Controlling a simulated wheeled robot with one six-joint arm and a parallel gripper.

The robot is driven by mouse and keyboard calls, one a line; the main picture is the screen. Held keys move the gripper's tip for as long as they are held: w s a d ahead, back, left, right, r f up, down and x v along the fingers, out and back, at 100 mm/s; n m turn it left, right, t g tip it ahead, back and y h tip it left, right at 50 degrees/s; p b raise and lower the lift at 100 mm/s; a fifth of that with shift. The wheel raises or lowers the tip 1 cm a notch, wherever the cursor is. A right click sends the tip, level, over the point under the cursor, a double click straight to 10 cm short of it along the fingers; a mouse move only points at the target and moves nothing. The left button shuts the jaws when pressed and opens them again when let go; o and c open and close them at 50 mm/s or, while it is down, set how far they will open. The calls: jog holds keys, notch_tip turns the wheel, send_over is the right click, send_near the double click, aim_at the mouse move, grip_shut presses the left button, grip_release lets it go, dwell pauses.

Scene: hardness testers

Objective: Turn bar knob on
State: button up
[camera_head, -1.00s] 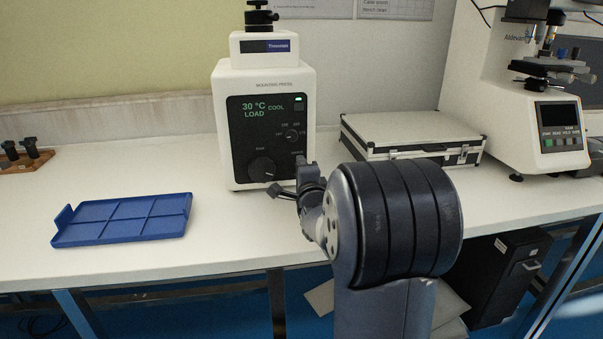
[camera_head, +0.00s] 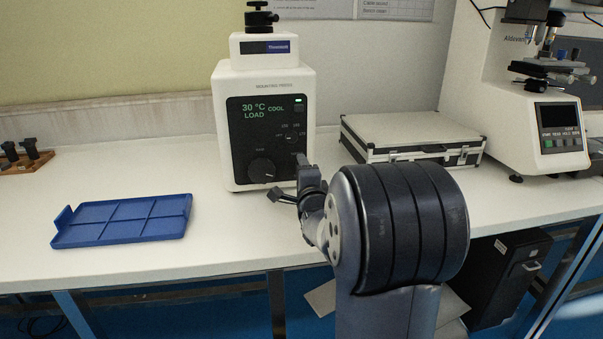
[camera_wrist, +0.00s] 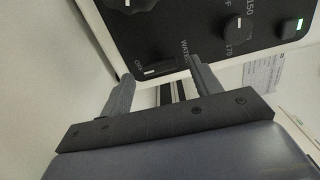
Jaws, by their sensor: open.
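The white mounting press (camera_head: 226,105) stands on the bench with a dark control panel (camera_head: 240,130) facing me. A bar knob (camera_wrist: 158,68) with a white mark shows in the wrist view near the panel's edge, by the words OFF and WATER. In the head view my gripper hides that corner of the panel. My gripper (camera_head: 288,177) is open in front of the panel's lower right. In the wrist view its two fingers (camera_wrist: 163,68) reach toward the panel on either side of the bar knob. I cannot tell whether they touch it.
A large round knob (camera_head: 262,170) and a smaller selector knob (camera_head: 290,137) are on the same panel. A silver case (camera_head: 400,128) lies right of the press, with a hardness tester (camera_head: 490,95) beyond. A blue tray (camera_head: 122,220) lies left. Bench between tray and press is clear.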

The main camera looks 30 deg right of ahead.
jog(key=v, duration=1)
jog(key=shift+r+p, duration=0.1)
jog(key=shift+p, duration=0.3)
jog(key=shift+w, duration=0.15)
jog(key=x, duration=1)
jog(key=shift+w+d+b, duration=0.15)
jog(key=shift+w+b, duration=0.2)
jog(key=shift+b, duration=0.05)
